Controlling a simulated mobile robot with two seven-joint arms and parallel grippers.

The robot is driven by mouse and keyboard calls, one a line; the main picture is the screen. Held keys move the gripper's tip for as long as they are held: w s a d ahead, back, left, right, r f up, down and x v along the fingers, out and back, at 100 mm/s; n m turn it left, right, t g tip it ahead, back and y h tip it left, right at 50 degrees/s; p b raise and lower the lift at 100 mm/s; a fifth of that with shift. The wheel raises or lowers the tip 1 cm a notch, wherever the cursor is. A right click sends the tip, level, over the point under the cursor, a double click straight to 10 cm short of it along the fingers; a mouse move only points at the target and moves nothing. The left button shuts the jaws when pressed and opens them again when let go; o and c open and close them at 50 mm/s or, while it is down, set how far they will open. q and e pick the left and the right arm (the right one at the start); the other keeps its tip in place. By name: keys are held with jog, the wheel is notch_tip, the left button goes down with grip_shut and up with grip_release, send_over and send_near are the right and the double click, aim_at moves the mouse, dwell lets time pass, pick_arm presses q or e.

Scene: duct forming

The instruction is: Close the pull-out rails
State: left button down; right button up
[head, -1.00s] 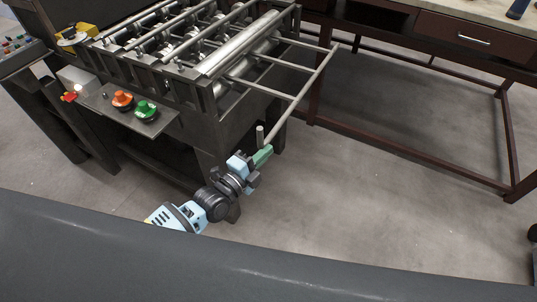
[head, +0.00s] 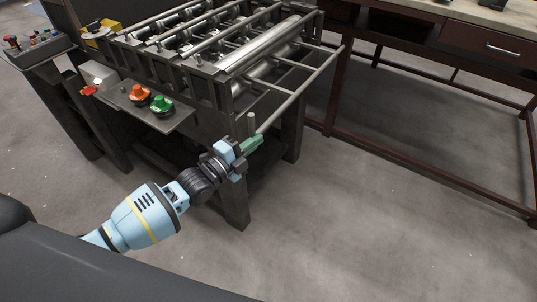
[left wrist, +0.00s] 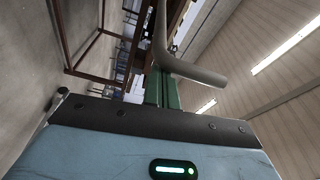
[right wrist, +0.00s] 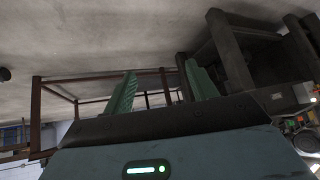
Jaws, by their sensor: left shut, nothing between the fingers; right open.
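The pull-out rails (head: 299,92) are a grey bar frame sticking out from the right side of the forming machine (head: 205,90). A short upright post (head: 252,124) stands at their near end. My left gripper (head: 251,145) is shut and empty, with its green fingers right at that near corner. In the left wrist view a bent grey bar (left wrist: 185,66) passes close by the shut fingers (left wrist: 163,92); I cannot tell whether they touch. My right gripper (right wrist: 160,82) shows only in the right wrist view, open with nothing between its fingers.
A brown workbench frame (head: 430,165) with a drawer (head: 485,45) stands to the right. A panel with orange and green buttons (head: 150,110) is on the machine's near side. The grey floor (head: 370,230) at the front right is clear.

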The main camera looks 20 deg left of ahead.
pick_arm(q)
jog(key=w+a+b, duration=0.3)
jog(key=a, duration=0.7)
jog(key=shift+w, duration=0.4)
pick_arm(e)
jog(key=shift+g, duration=0.3)
jog(key=f, duration=0.2)
jog(key=s+f, duration=0.1)
jog(key=f, duration=0.1)
jog(key=shift+s, duration=0.15)
pick_arm(q)
jog(key=shift+a, duration=0.15)
